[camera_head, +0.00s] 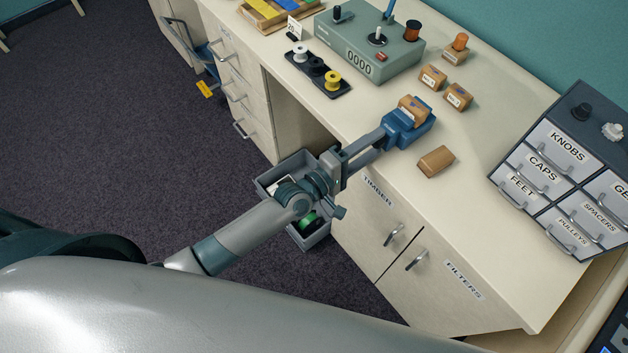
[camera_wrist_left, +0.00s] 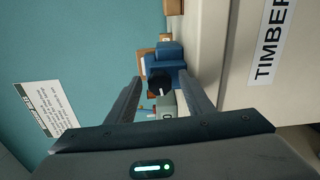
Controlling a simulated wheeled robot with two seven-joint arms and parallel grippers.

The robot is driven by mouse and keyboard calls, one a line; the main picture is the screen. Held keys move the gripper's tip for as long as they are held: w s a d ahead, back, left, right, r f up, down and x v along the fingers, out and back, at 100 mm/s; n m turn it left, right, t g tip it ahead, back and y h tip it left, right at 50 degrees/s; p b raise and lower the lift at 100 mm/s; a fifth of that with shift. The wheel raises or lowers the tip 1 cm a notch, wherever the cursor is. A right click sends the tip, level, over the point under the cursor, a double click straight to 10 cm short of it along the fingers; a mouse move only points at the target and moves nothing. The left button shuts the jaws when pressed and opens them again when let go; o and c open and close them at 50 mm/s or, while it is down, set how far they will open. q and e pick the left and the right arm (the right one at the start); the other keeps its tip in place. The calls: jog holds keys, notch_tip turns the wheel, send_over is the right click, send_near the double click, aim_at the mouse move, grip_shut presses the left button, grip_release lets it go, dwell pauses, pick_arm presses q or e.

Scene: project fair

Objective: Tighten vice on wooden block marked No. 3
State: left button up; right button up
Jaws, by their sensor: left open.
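The blue vice (camera_head: 424,133) sits at the front edge of the bench, with a wooden block (camera_head: 412,107) between its jaws. The number on this block is not readable from here. My left gripper (camera_head: 378,141) is open right at the front of the vice, its fingers pointing at it. In the left wrist view, the vice (camera_wrist_left: 164,56) lies ahead of the open fingers (camera_wrist_left: 161,78). A dark round knob (camera_wrist_left: 158,86) shows between the fingers. Whether the fingers touch it cannot be told. My right gripper is out of view.
Two labelled blocks (camera_head: 432,77) (camera_head: 457,97) stand behind the vice, and a plain block (camera_head: 436,161) lies to its right. A grey counter box (camera_head: 355,45), a spool tray (camera_head: 318,75) and a drawer cabinet (camera_head: 565,165) flank it. A grey bin (camera_head: 318,237) is below.

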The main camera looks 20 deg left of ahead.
pick_arm(q)
jog(key=n, duration=0.4)
jog(key=shift+r, duration=0.1)
jog(key=n, duration=0.4)
jog(key=shift+p, duration=0.35)
jog(key=n, duration=0.5)
jog(key=shift+w+a+r, duration=0.1)
jog(key=n+p, duration=0.1)
jog(key=n, duration=0.3)
jog(key=b+v, duration=0.5)
jog(key=v, duration=1.2)
jog(key=shift+a, duration=0.2)
